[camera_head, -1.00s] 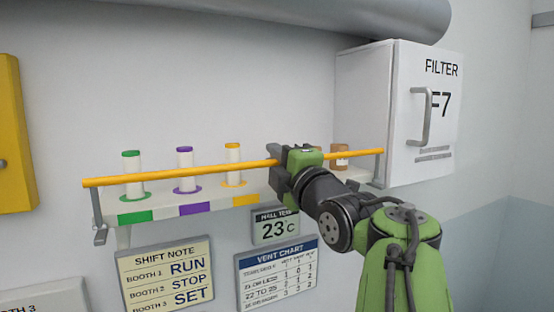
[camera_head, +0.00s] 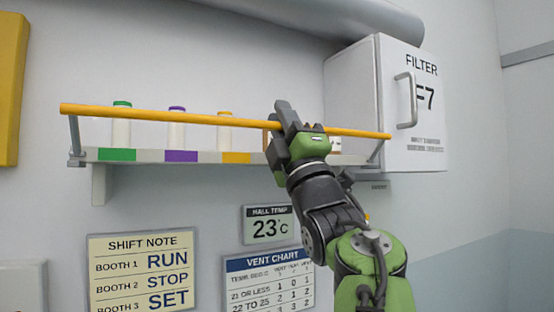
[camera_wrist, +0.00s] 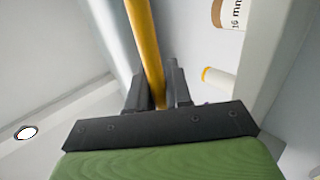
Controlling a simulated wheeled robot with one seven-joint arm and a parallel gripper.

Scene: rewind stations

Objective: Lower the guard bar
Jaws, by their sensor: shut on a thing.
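The orange guard bar (camera_head: 180,117) runs across the front of the shelf in the head view, carried on a grey arm at each end. It stands above the shelf's front edge and crosses in front of the upper parts of the bottles. My gripper (camera_head: 285,115) is shut on the bar right of its middle. In the wrist view the bar (camera_wrist: 144,45) passes between the two dark fingers of my gripper (camera_wrist: 158,88).
The shelf (camera_head: 130,155) holds bottles with green (camera_head: 121,125), purple (camera_head: 176,128) and yellow (camera_head: 224,130) caps. A white filter cabinet (camera_head: 412,105) stands close to the bar's right end. A shift note (camera_head: 142,270), hall temperature sign (camera_head: 268,225) and vent chart (camera_head: 268,280) hang below.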

